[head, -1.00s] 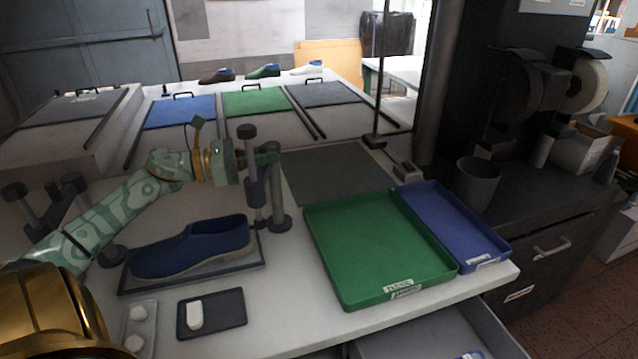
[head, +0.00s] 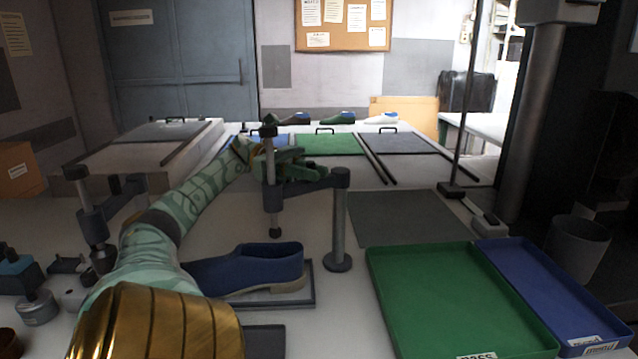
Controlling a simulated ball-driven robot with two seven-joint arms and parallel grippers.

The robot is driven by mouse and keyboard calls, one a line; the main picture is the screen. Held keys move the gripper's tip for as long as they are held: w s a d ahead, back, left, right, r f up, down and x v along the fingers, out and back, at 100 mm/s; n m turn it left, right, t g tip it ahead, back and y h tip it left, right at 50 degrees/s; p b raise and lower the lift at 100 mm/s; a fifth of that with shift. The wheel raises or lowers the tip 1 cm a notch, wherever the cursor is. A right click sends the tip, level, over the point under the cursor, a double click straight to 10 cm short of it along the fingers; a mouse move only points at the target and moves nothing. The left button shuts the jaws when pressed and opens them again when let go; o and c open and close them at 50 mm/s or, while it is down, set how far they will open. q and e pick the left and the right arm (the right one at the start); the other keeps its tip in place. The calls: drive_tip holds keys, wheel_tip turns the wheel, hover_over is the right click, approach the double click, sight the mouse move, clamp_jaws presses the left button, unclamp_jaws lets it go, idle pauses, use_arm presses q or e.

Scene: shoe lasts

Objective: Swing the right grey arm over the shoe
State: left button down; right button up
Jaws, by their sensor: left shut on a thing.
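The blue shoe (head: 255,265) lies on a dark base plate (head: 308,300); my left arm hides its left part. The right grey arm (head: 315,183) reaches left from its upright post (head: 339,235) at the shoe's right. Its upright spindle (head: 272,190) ends in a dark foot that appears just above and behind the shoe's opening; I cannot tell whether it is directly over it. My left gripper (head: 292,167) is shut on the right grey arm, by the spindle. The left grey arm (head: 120,187) stands at the left, partly behind my arm. My right gripper is not in view.
A green tray (head: 455,250) and a blue tray (head: 548,290) stand at the right. A dark mat (head: 410,220) lies behind them. Several shoes (head: 340,118) stand at the back. Metal parts (head: 38,308) sit at the left edge.

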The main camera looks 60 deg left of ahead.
use_arm(q)
drive_tip(key=shift+f, duration=0.1)
use_arm(e)
drive_tip(key=shift+d+f, duration=0.1)
drive_tip(key=shift+f, duration=0.1)
use_arm(q)
drive_tip(key=c, duration=1.5)
unclamp_jaws()
drive_tip(key=shift+a, duration=0.15)
drive_tip(key=shift+o, duration=0.2)
